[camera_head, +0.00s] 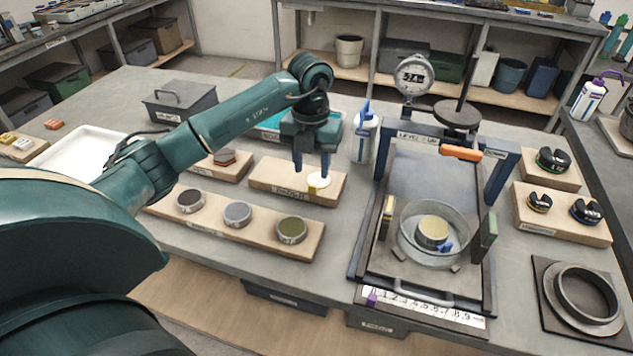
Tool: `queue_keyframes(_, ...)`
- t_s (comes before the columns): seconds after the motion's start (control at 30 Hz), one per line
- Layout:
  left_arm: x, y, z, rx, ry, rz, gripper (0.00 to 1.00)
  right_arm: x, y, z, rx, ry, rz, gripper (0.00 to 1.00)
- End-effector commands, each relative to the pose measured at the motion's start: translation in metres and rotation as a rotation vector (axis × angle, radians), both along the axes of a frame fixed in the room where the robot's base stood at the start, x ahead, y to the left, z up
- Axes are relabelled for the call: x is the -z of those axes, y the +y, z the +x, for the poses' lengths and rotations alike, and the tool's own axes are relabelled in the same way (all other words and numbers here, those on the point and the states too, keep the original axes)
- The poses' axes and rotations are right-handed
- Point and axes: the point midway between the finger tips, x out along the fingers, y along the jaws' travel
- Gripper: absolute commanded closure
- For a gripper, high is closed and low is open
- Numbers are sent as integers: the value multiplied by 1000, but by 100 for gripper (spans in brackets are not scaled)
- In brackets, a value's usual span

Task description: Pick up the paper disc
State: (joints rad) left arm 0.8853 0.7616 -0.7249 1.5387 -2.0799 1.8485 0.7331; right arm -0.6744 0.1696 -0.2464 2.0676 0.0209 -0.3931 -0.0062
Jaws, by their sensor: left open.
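A small white disc (318,181), which looks like the paper disc, lies on a labelled wooden block (272,178) in the middle of the table, with a small yellow tab at its front edge. My left gripper (311,174) points down over this block. Its two fingers are apart, one to the left of the disc and one at the disc's far side. Nothing shows between the fingers. I cannot tell whether the fingertips touch the disc or the block. My right gripper is not in view.
A wooden strip with several round pads (237,214) lies in front of the block. A white bottle (364,138) stands close at right. The lever frame (499,165) with a glass dish (408,245) is further right. A teal tray (270,122) sits behind the gripper.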

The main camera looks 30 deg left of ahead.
Motion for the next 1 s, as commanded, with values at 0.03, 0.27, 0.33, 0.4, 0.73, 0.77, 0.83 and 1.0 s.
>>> queue_keyframes(0.03, 6, -2, -3, 2, 6, 0, 58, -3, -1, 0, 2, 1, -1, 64)
queue_keyframes(0.27, 39, -6, -7, 2, 5, -2, 58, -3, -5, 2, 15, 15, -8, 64)
queue_keyframes(0.33, 45, -5, -7, 2, 3, -2, 58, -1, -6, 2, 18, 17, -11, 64)
queue_keyframes(0.4, 47, -5, -6, 2, 2, 0, 58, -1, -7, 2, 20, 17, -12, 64)
queue_keyframes(0.73, 47, -5, -6, 2, 1, 0, 70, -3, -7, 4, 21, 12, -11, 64)
queue_keyframes(0.77, 47, -5, -6, 2, 1, 0, 72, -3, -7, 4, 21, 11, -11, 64)
queue_keyframes(0.83, 47, -5, -6, 2, 1, 0, 78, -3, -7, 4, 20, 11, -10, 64)
queue_keyframes(1.0, 47, -5, -6, 2, 1, 0, 92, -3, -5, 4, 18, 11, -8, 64)
